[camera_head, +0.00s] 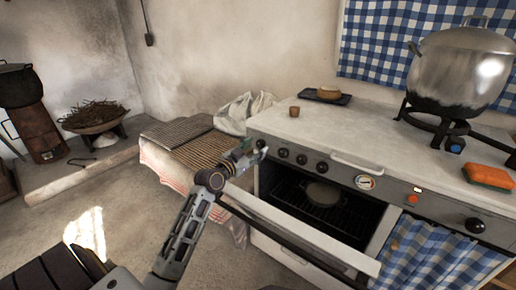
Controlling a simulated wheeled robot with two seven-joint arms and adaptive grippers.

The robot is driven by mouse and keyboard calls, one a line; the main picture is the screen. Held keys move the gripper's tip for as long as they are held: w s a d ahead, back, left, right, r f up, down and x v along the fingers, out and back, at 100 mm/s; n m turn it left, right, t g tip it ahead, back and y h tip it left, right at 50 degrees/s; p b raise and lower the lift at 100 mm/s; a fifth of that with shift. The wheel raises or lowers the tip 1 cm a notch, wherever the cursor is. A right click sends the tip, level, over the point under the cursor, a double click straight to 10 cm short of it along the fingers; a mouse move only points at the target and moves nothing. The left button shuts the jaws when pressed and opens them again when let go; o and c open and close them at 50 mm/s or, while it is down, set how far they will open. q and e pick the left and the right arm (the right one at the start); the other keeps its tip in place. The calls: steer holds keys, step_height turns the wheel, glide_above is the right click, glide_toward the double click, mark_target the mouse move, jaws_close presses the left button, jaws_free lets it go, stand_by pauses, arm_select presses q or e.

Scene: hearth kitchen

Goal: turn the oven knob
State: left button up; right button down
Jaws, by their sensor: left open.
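The stove (345,130) has a front panel with a row of small dark knobs (301,159), a round gauge (365,182) and a larger black knob (474,225) at the right. The view does not show which knob is the oven's. My left gripper (256,150) is open at the left end of the panel, beside the leftmost knob. Whether it touches that knob cannot be told. The oven door (300,232) hangs open below the panel, and a pot (323,194) sits on the rack inside. My right gripper is not in view.
A large metal pot (460,70) stands on a burner at the right, near an orange sponge (488,177). A small brown cup (294,111) and a dark tray (335,98) are on the stove top. A cloth-covered table (160,165) stands close left of the stove.

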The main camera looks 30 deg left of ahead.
arm_select(q)
steer(key=shift+w+d, duration=0.1)
steer(key=shift+w, duration=1.05)
steer(key=shift+c, duration=0.5)
steer(key=c, duration=0.9)
